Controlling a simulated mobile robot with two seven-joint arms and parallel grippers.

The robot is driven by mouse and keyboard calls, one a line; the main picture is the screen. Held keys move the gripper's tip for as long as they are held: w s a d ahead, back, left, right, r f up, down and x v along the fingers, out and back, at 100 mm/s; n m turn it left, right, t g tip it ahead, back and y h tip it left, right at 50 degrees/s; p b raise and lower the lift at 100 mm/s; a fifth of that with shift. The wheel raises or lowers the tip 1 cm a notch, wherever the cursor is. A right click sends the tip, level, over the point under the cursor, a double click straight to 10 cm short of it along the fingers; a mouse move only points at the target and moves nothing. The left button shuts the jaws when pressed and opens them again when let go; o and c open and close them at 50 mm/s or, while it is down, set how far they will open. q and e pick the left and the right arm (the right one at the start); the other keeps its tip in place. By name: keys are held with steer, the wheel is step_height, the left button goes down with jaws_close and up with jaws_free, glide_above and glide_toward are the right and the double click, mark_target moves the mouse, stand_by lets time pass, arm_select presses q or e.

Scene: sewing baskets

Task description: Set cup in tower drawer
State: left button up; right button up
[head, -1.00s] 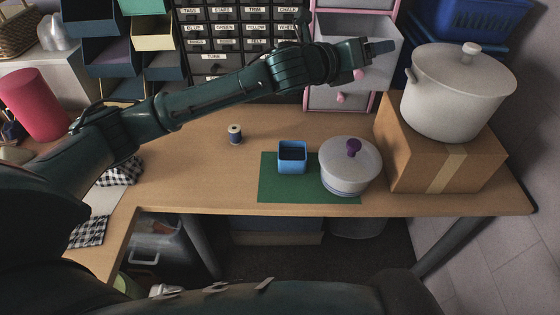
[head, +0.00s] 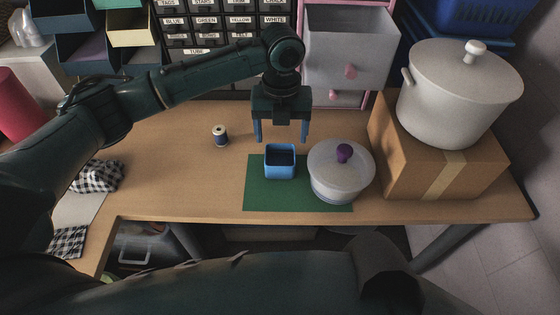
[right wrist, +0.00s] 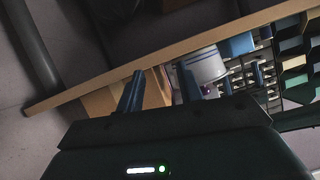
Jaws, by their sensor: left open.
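The blue cup (head: 280,168), small and squarish, stands upright on a green mat (head: 262,197) on the desk. My left gripper (head: 282,137) points down just above and behind the cup, its two blue fingers apart with nothing between them. The grey tower drawer (head: 340,68) with a pink knob is pulled out of the pink-framed tower, behind and to the right of the cup; it looks empty. My right gripper (right wrist: 158,72) shows in the right wrist view, fingers apart and empty, below the desk edge. A blue block shape there (right wrist: 238,45) seems to be the cup.
A white lidded pot (head: 340,178) with a purple knob stands right beside the cup. A larger white pot (head: 455,100) sits on a cardboard box (head: 425,165). A thread spool (head: 220,136) stands at left. Labelled small drawers (head: 200,30) line the back.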

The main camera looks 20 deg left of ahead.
mark_target(280, 157)
arm_select(q)
step_height(280, 157, down, 3)
steer(key=f, duration=0.5)
steer(key=shift+s+f+b, duration=0.15)
steer(key=shift+s+b, duration=0.1)
steer(key=shift+b, duration=0.15)
steer(key=shift+c, duration=0.5)
steer(key=c, duration=0.7)
